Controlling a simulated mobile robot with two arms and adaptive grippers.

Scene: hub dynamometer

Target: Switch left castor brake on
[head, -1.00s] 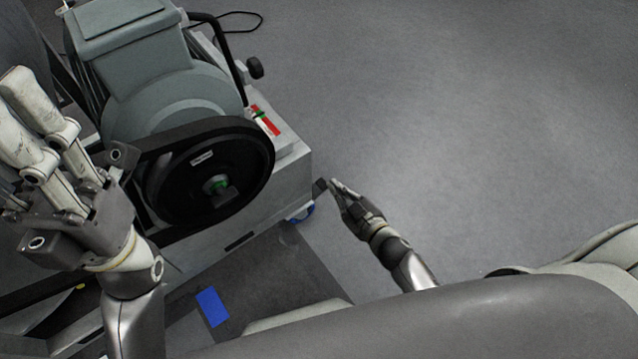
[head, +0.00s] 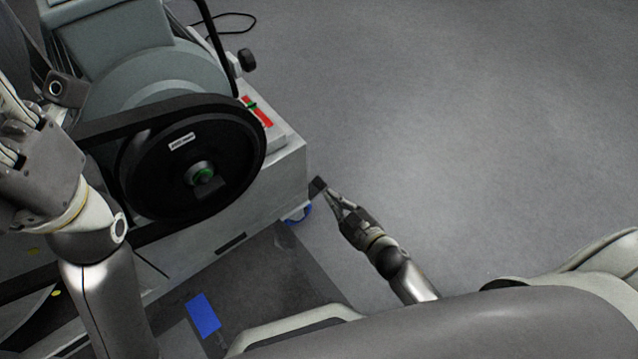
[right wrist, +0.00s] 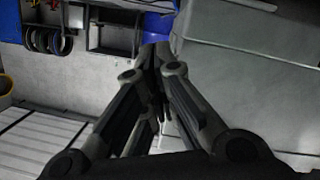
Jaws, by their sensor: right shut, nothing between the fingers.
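The dynamometer's grey cabinet (head: 270,180) stands at the left in the head view. A blue castor (head: 300,214) shows partly under its near right corner; its brake lever cannot be made out. My right gripper (head: 319,188) is shut and empty, just right of that corner and close to the castor. In the right wrist view its fingertips (right wrist: 158,55) meet beside a large pale grey panel (right wrist: 245,75); contact cannot be told. My left gripper (head: 12,135) is at the left edge, partly cut off, so its jaws cannot be judged.
A grey motor housing (head: 115,35) and black pulley (head: 150,165) sit on the cabinet. A blue patch (head: 203,315) lies on the dark floor area in front. Open floor (head: 470,130) is at the right. The wrist view shows hanging dark rings (right wrist: 45,40).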

